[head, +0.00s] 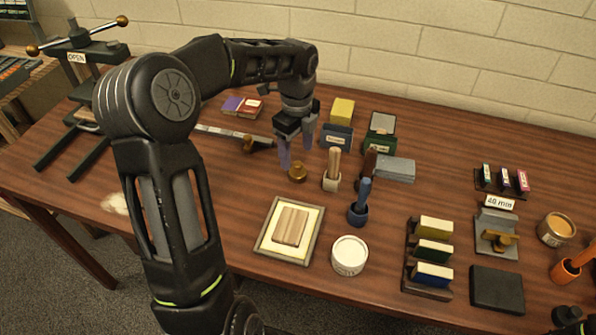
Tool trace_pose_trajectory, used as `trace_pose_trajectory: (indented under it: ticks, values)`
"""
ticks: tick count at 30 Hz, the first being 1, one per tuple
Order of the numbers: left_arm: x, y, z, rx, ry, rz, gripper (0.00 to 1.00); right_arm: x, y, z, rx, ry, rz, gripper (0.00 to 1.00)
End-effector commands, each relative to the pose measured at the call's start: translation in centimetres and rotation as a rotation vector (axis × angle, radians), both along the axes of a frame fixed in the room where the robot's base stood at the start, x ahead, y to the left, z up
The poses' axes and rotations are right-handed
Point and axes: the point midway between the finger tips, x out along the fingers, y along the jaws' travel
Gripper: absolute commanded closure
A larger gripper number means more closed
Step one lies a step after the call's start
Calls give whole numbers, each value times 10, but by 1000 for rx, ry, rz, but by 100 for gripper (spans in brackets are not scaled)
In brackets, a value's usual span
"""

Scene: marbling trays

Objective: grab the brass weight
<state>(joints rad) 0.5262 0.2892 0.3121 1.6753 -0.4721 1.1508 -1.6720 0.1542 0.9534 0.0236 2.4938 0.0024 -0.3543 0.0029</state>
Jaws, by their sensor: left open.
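My right gripper does not show.
A framed tray (262,244) with a wooden block and a white jar (349,256) are in front. Boxes (337,137) stand behind.

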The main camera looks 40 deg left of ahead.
Motion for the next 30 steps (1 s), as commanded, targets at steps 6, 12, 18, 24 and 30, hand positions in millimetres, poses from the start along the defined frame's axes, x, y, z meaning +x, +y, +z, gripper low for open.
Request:
trace_pose_trajectory:
  ticks: [6,12,18,24,30]
  values:
    - [0,0,0,0,0,1,33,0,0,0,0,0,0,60]
    - [-1,-2,-16,-2,3,2,33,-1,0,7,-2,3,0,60]
    - [-1,-3,-45,-1,3,2,33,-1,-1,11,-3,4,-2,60]
    - [-1,-3,-52,0,0,2,33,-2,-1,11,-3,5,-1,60]
    - [0,-3,-52,0,0,2,33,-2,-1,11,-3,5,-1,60]
